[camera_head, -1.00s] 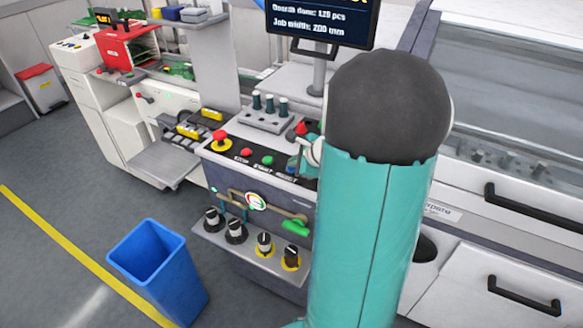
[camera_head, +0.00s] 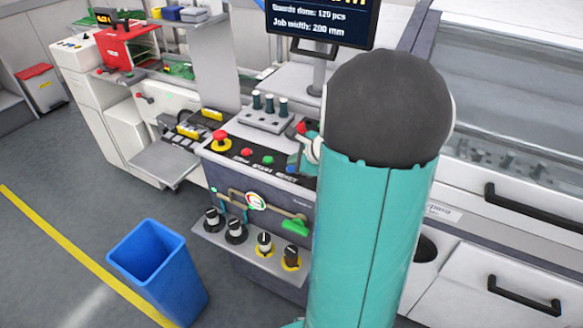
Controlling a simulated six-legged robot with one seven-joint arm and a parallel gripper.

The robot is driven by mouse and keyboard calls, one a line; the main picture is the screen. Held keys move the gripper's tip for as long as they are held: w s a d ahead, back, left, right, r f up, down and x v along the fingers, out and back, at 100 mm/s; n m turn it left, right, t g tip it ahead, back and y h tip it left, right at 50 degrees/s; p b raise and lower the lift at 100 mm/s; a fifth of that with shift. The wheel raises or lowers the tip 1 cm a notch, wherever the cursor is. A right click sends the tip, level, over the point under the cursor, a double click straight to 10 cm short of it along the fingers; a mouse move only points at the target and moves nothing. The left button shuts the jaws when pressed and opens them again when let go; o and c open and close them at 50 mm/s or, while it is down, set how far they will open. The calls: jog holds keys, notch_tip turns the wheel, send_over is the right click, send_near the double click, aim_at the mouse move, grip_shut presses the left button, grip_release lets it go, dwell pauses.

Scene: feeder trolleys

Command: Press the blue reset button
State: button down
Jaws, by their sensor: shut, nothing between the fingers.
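The control panel (camera_head: 222,157) has a row of buttons on its sloped top: a red button (camera_head: 246,152), a green button (camera_head: 267,160) and the blue reset button (camera_head: 292,168) at the right end. My gripper (camera_head: 304,160) is shut and empty, just right of and close to the blue button. My own teal arm hides most of the gripper and the panel's right end. I cannot tell whether the fingertips touch the button.
A red mushroom button (camera_head: 220,136) stands at the panel's left. Several knobs (camera_head: 264,243) and a green-handled valve (camera_head: 295,227) are on the front below. A blue bin (camera_head: 160,270) stands on the floor, front left. A screen (camera_head: 322,20) rises behind.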

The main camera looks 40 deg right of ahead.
jog(key=shift+r, duration=0.3)
jog(key=shift+r, duration=2.5)
jog(key=s+a+r+n+g+y, duration=0.1)
jog(key=a+r+n, duration=0.2)
jog(key=a+n, duration=0.45)
jog(key=s+a+r+n+g+y, duration=0.1)
jog(key=a+r+n, duration=0.25)
jog(key=a, duration=0.75)
jog(key=s+a+r+n+g+h, duration=0.1)
jog(key=s+a+n+h, duration=0.1)
jog(key=s+a+n, duration=1)
jog(key=s+n, duration=0.1)
jog(key=n, duration=0.2)
jog(key=shift+s+a+r+n+g, duration=0.3)
jog(key=shift+a+n, duration=0.05)
jog(key=shift+n, duration=0.05)
